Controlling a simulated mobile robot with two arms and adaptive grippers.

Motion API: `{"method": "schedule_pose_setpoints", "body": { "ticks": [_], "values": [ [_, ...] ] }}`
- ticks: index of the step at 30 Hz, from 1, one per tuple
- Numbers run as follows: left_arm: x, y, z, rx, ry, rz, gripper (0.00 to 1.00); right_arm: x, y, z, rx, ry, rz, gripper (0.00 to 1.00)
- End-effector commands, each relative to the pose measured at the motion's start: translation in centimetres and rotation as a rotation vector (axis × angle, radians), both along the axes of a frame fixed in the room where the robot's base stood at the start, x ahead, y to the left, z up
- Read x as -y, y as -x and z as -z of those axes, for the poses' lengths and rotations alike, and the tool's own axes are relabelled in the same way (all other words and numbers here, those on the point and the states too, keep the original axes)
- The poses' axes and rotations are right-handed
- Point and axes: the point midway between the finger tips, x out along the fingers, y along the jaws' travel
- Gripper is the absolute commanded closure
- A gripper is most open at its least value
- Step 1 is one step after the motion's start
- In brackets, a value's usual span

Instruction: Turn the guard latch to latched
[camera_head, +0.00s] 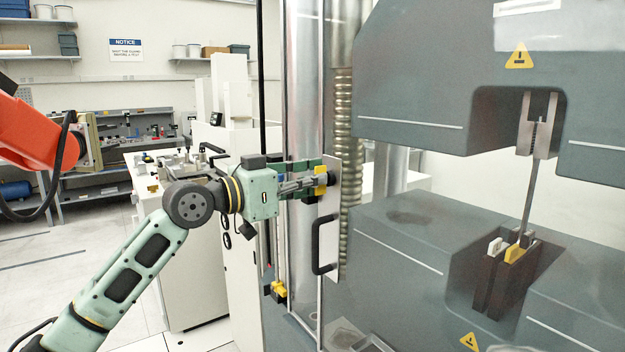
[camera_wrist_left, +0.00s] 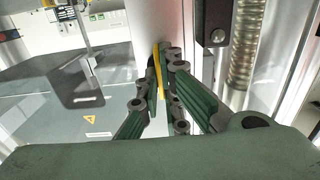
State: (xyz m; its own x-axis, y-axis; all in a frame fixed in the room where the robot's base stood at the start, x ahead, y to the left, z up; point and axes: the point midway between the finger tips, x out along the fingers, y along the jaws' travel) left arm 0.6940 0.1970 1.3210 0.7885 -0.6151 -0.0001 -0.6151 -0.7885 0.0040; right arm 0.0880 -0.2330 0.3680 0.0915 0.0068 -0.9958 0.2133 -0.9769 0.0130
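My right gripper is in neither view.
The clear guard panel (camera_head: 305,130) stands upright in front of the grey testing machine (camera_head: 430,60). A thin grey specimen (camera_head: 527,200) leans between its upper and lower grips. An orange arm (camera_head: 35,135) juts in at left. A white cabinet (camera_head: 185,285) stands behind my arm.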

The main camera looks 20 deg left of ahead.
Motion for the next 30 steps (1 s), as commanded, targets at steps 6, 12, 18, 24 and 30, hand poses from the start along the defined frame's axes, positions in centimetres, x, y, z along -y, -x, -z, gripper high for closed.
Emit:
{"method": "schedule_pose_setpoints", "body": {
  "ticks": [6,12,18,24,30],
  "values": [
    [0.0,-0.1,0.0,-0.036,0.043,0.0,1.0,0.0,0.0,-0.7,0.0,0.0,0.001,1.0],
    [0.0,-0.1,-0.2,-0.114,0.143,0.001,1.0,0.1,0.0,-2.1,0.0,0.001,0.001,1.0],
    [-0.1,-0.2,-0.3,-0.226,0.287,0.0,1.0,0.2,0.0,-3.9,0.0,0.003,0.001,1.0],
    [-0.2,-0.2,-0.3,-0.343,0.436,0.0,1.0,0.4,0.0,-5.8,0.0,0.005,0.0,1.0],
    [-0.3,-0.3,-0.2,-0.46,0.588,-0.001,1.0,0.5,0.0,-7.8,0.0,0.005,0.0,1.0]
  ]
}}
